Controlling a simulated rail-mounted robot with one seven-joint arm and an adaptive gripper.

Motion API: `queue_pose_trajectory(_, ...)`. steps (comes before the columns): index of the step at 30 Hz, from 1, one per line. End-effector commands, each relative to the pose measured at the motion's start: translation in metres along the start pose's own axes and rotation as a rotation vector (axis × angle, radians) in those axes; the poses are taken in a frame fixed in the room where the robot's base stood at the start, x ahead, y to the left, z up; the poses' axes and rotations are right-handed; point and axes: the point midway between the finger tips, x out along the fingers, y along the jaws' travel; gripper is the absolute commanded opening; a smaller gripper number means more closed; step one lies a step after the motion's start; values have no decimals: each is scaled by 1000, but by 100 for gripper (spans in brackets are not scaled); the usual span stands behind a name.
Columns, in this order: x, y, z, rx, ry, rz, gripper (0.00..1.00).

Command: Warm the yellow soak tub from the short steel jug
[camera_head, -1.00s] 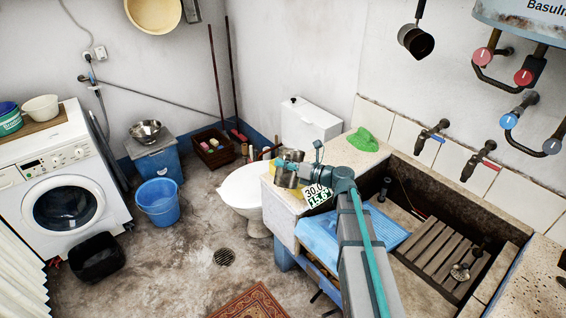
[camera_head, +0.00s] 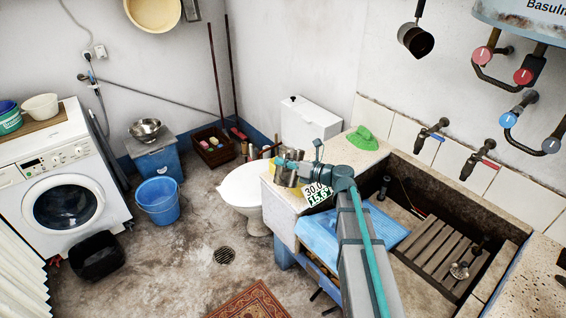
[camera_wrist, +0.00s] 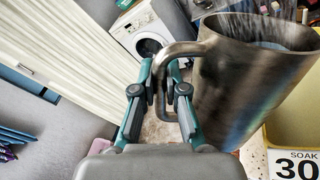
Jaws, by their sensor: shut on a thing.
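The short steel jug (camera_wrist: 245,85) fills the right of the wrist view, with its open mouth toward the top. My gripper (camera_wrist: 160,88) is shut on the jug's handle. In the head view the jug (camera_head: 287,172) is small and partly covered by my gripper (camera_head: 300,165). The yellow soak tub (camera_wrist: 298,122) shows at the lower right of the wrist view, just beyond the jug. I cannot tell whether liquid is pouring.
A blue ribbed board (camera_head: 322,238) lies by the stone trough (camera_head: 404,165). A green object (camera_head: 362,138) sits on the ledge. Taps (camera_head: 430,133) project above.

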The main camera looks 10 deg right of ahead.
Motion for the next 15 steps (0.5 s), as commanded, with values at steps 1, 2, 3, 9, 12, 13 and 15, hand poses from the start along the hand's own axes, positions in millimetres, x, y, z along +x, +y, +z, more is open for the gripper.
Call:
queue_pose_trajectory(1, 0, 1, 2, 2, -2, 1, 0)
queue_pose_trajectory(2, 0, 1, 2, 3, -1, 1, 0)
queue_pose_trajectory(3, 0, 1, 3, 6, -1, 2, 0)
queue_pose_trajectory(9, 0, 0, 5, 23, 3, 2, 0)
queue_pose_trajectory(12, 0, 0, 6, 36, 5, 2, 0)
queue_pose_trajectory(13, 0, 0, 6, 40, 6, 2, 0)
queue_pose_trajectory(15, 0, 0, 7, 49, 8, 2, 0)
